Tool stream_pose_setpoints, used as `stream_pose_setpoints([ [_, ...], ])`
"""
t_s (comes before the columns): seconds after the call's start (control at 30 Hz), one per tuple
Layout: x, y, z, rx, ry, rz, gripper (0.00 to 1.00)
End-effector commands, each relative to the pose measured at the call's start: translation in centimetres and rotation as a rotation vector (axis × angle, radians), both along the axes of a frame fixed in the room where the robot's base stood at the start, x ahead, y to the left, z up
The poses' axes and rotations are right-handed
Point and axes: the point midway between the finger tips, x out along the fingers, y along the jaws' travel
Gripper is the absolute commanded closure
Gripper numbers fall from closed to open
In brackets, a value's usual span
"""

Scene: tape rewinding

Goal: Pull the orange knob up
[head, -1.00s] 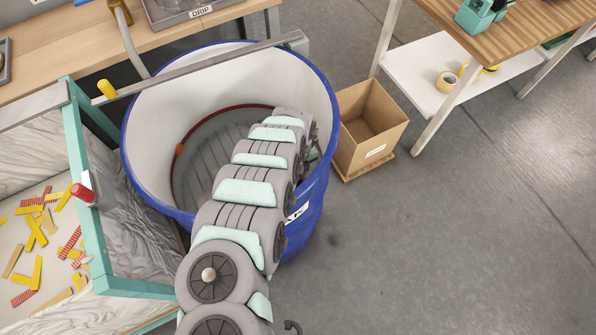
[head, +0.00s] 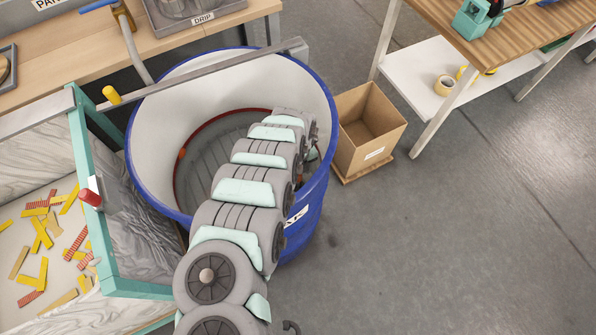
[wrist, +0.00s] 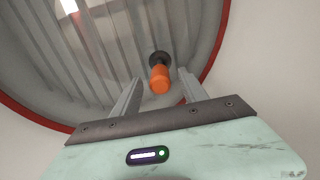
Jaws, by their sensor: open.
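The orange knob (wrist: 160,78) stands on a dark round base at the edge of a grey slatted disc in the wrist view. My gripper (wrist: 160,80) is open, with one finger to each side of the knob in the picture. The fingers look empty, and I cannot tell their depth gap to the knob. In the head view my arm reaches into the barrel's right side and the fingers cannot be made out.
A red ring (wrist: 40,112) borders the disc, with the pale barrel wall around it. A metal bar (head: 215,70) crosses the barrel's top at the back. A teal-framed bin (head: 95,240) of colored strips stands left. A cardboard box (head: 372,130) stands right, with open floor in front.

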Motion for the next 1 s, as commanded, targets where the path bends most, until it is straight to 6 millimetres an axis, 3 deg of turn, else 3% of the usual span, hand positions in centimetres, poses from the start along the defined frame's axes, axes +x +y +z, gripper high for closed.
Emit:
stream_pose_setpoints([
  [0.03,0.0,0.0,1.1,0.0,0.0,0.0,0.49],
  [0.7,0.0,0.0,7.8,0.0,0.0,-0.001,0.49],
  [1.0,0.0,0.0,8.4,0.0,0.0,0.0,0.49],
])
